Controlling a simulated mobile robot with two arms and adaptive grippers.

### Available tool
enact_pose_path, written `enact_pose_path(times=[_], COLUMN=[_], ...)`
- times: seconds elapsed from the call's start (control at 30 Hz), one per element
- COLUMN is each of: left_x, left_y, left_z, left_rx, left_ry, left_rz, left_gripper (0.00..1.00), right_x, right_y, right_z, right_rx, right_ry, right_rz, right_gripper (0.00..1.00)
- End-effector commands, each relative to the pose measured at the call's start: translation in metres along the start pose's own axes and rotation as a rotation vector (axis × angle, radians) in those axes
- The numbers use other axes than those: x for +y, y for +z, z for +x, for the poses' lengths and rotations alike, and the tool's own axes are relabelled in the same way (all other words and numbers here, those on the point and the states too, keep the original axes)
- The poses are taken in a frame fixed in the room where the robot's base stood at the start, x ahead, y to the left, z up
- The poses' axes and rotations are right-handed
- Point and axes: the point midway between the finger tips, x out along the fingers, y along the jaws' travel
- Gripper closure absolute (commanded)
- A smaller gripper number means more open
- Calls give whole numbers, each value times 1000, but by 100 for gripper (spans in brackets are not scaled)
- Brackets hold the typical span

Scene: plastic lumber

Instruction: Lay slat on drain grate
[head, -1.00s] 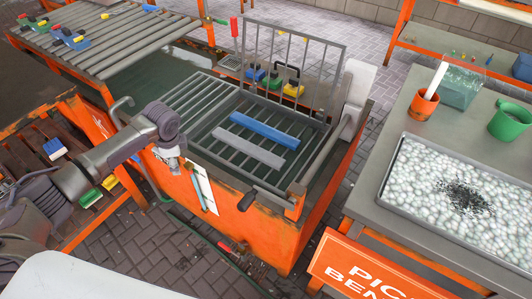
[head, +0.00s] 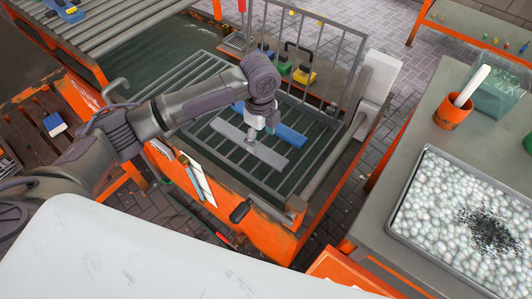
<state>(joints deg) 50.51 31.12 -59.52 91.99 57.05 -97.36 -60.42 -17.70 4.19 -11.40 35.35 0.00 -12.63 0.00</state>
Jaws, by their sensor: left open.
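A grey slat (head: 270,155) and a blue slat (head: 291,136) lie side by side on the drain grate (head: 308,160) in the orange tank. My left gripper (head: 250,138) points down over the middle of the grey slat, between its two ends. It is open. Whether its fingers touch the slat is too small to tell. My left wrist and gripper hide the middle of the blue slat and part of the grate behind. My right gripper is not in view.
A raised barred gate (head: 318,50) stands at the tank's back, with yellow (head: 301,75) and green blocks behind it. A grey bench at right holds a tray of white pebbles (head: 440,190) and an orange cup (head: 453,112). A roller table (head: 120,30) is at upper left.

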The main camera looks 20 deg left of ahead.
Motion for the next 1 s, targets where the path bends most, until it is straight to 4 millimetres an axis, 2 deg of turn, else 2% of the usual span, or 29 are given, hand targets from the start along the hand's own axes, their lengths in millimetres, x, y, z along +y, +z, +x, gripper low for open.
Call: enact_pose_path(times=[0.13, 0.27, 0.4, 0.53, 0.87, 1.0], left_x=[0, -2, -6, -7, -7, -7], left_y=[0, -3, -9, -10, -9, -9], left_z=[14, 23, 44, 61, 68, 67], left_rx=[-1, 0, 1, 0, -1, -1], left_ry=[0, 0, 1, 1, -2, -2], left_rz=[0, 0, 0, -1, 0, -1], left_gripper=[29, 29, 29, 29, 29, 52], right_x=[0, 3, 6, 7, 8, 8], right_y=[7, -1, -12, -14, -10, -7], right_z=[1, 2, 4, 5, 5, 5], right_rx=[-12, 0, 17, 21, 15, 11], right_ry=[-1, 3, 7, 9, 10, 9], right_rz=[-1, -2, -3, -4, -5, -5], right_gripper=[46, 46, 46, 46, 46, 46])
